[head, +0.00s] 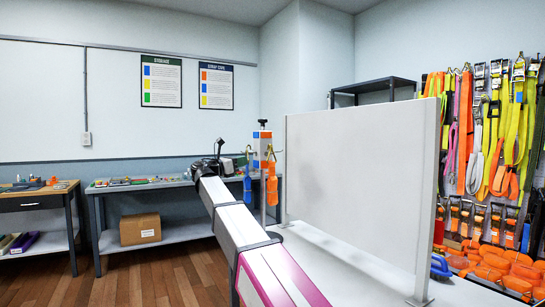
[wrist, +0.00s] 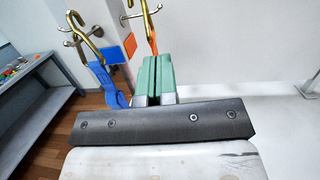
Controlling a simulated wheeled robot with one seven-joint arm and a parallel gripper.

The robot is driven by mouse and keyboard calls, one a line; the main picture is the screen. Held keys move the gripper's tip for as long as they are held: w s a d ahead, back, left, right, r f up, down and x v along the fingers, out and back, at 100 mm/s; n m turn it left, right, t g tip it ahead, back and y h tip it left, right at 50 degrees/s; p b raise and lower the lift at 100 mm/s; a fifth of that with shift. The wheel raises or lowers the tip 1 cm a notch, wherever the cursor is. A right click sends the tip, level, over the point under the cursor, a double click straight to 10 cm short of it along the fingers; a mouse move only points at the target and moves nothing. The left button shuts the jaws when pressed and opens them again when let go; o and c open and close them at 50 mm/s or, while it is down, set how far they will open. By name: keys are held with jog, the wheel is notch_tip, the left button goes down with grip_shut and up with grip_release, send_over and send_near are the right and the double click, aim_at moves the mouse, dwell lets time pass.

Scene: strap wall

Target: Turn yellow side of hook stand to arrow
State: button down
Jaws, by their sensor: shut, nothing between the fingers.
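The hook stand (head: 263,148) is a pale upright post with a black top knob, brass hooks and coloured patches. In the wrist view, a blue patch (wrist: 112,55) and an orange patch (wrist: 130,46) show on it. A blue strap (head: 247,188) hangs on its left and an orange strap (head: 271,187) on its right. The blue strap also shows in the wrist view (wrist: 107,85). I see no yellow side and no arrow. My gripper (wrist: 151,62) has green fingers that are shut and empty, close to the stand and hooks. Whether they touch it, I cannot tell.
A white upright panel (head: 360,165) stands on the pale table right of the stand. A grey bench (head: 150,184) with small parts is behind at left, a cardboard box (head: 140,229) on its shelf. Straps hang on the right wall (head: 490,140).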

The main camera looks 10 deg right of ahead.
aim_at(269, 154)
jog(key=x, duration=1.4)
jog(key=shift+s, duration=0.1)
jog(key=w+d+n+t+y, duration=0.5)
jog(key=d+n+t+y, duration=0.3)
jog(key=y, duration=0.5)
jog(key=shift+w+n+t, duration=0.3)
jog(key=shift+n+t, duration=0.7)
jog(key=shift+t, duration=0.1)
jog(key=shift+w+y, duration=0.1)
jog(key=shift+y, duration=0.5)
